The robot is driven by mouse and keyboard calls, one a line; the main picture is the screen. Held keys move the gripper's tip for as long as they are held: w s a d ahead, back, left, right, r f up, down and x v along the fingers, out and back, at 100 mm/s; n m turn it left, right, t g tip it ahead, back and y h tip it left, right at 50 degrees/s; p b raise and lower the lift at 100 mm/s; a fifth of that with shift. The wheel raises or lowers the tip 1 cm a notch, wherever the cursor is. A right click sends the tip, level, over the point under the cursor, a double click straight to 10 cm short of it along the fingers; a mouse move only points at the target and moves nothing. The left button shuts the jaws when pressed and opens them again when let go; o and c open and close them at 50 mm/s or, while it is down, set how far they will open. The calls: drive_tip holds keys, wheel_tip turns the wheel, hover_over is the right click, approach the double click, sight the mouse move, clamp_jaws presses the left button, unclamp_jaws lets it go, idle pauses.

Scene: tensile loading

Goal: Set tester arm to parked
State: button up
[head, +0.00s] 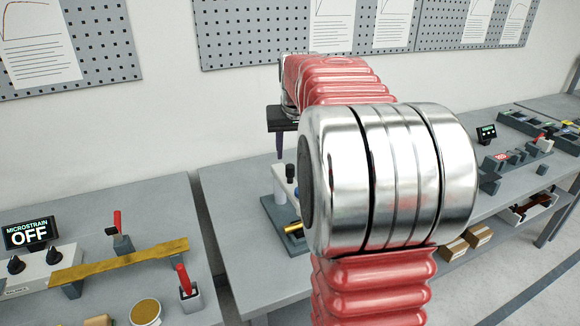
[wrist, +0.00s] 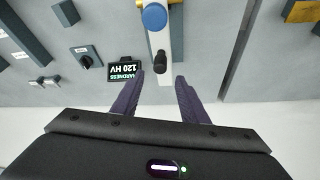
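The hardness tester (head: 282,205) stands on the middle bench in the head view, partly hidden behind my arm. In the wrist view its white arm (wrist: 158,38) runs down from the top, with a round blue knob (wrist: 154,16) and a black knob (wrist: 160,62) near its lower end. A small display (wrist: 124,71) beside it reads HARDNESS 120 HV, upside down. My gripper (wrist: 158,80) is open, its purple fingers apart with the black knob showing between and just beyond the tips. In the head view my gripper (head: 280,150) points down above the tester. Contact is not visible.
The right bench carries another small display (head: 486,132) and more devices. Pegboards with charts hang on the wall behind. A dark knob (wrist: 86,60) sits beside the tester display.

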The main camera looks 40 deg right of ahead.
sight(290, 165)
drive_tip(key=x, duration=0.8)
drive_tip(key=shift+r, duration=0.1)
clamp_jaws()
idle(0.5)
